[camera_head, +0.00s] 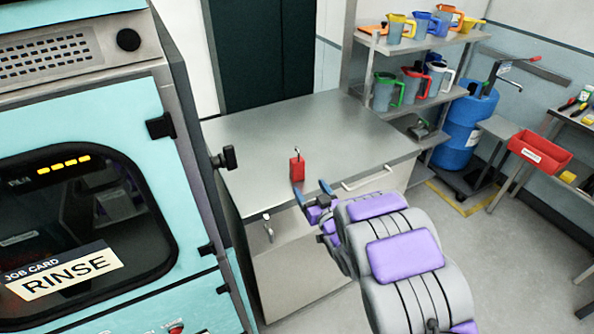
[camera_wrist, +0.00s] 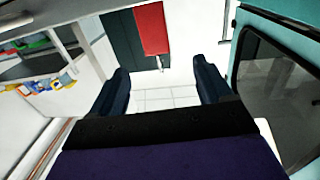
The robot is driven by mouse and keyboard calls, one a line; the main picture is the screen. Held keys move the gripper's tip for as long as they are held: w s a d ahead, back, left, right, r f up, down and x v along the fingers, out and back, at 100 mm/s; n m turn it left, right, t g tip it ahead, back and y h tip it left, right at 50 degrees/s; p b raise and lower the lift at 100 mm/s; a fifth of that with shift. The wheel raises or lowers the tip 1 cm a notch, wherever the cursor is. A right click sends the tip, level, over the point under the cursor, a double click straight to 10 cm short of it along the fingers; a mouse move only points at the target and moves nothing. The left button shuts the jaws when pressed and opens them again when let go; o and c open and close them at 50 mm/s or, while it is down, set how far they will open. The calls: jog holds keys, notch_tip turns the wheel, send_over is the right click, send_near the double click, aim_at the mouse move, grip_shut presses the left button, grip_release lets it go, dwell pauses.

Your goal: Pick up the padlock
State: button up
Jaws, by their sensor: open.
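The red padlock (camera_head: 297,169) stands upright on the grey metal counter (camera_head: 345,130), near its front edge, with its shackle up. My gripper (camera_head: 312,192) is open and empty, at the counter's front edge, just short of the padlock and a little to its right in the head view. In the wrist view, which looks upside down, the padlock (camera_wrist: 152,28) appears beyond the fingers with its shackle pointing down the picture. The two dark blue fingers of my gripper (camera_wrist: 162,82) are wide apart there, and nothing is between them.
A turquoise machine (camera_head: 85,150) with a "RINSE" card stands close on the left. Shelves (camera_head: 425,95) with several coloured jugs stand behind the counter's right end. A blue drum (camera_head: 465,125) and a red bin (camera_head: 540,150) are farther right. The rest of the countertop is clear.

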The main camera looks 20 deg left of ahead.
aim_at(299, 167)
jog(key=b+x, duration=0.1)
jog(key=x, duration=0.6)
jog(key=shift+w+a, duration=0.3)
jog(key=shift+w+a+b, duration=0.3)
jog(key=shift+w, duration=0.2)
jog(key=x, duration=0.1)
jog(key=b+x, duration=0.1)
jog(key=x, duration=0.1)
jog(key=shift+w+f, duration=0.25)
jog(key=shift+w, duration=0.1)
jog(key=shift+w+a+r, duration=0.1)
jog(key=shift+w+a, duration=0.1)
jog(key=shift+c, duration=0.2)
jog(key=c, duration=1)
jog(key=shift+c, duration=0.4)
jog(key=shift+r, duration=0.15)
